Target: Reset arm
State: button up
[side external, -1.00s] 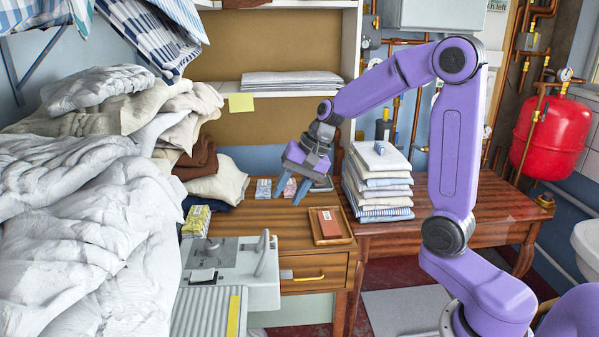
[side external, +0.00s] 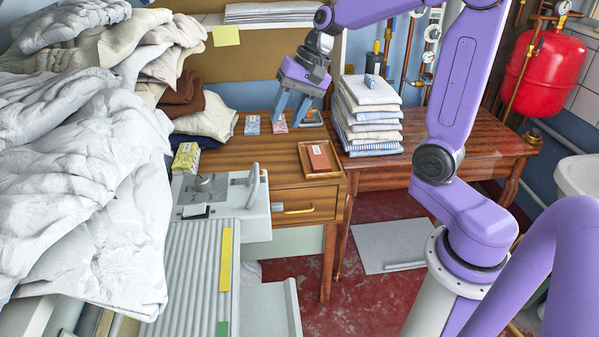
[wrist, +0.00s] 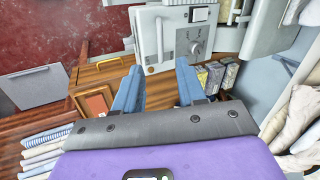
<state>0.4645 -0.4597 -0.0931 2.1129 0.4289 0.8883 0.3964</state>
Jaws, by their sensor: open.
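My gripper (side external: 287,118) hangs above the back of the wooden desk (side external: 262,165), pointing down, with its two blue fingers apart and nothing between them. It also shows open and empty in the wrist view (wrist: 158,68). A pink packet (side external: 280,123) lies behind or just below the fingers; I cannot tell whether they touch it. A pale blue packet (side external: 252,125) lies to its left. The grey-white ironer (side external: 205,265) stands at the front of the desk, with its control box (side external: 240,205) and lever; the box also shows in the wrist view (wrist: 175,40).
A wooden tray (side external: 304,161) holding a red-brown block (side external: 319,157) sits on the desk's right. A stack of folded linen (side external: 368,120) stands right of my gripper. Yellow packets (side external: 186,158) lie at the desk's left, beside a large heap of white bedding (side external: 80,180).

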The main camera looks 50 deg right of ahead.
jog(key=s+a+f+n+g+h, duration=0.1)
jog(key=s+a+f+n, duration=0.1)
jog(key=s+a+n, duration=0.3)
jog(key=s+a+f+n+g, duration=0.1)
jog(key=s+n+g, duration=0.1)
jog(key=s+n, duration=0.35)
jog(key=s+f+n+h, duration=0.2)
jog(key=s+f+n, duration=0.2)
jog(key=s+n, duration=0.5)
jog(key=s+d, duration=0.1)
jog(key=s, duration=0.5)
jog(key=shift+s, duration=0.3)
jog(key=shift+r, duration=0.1)
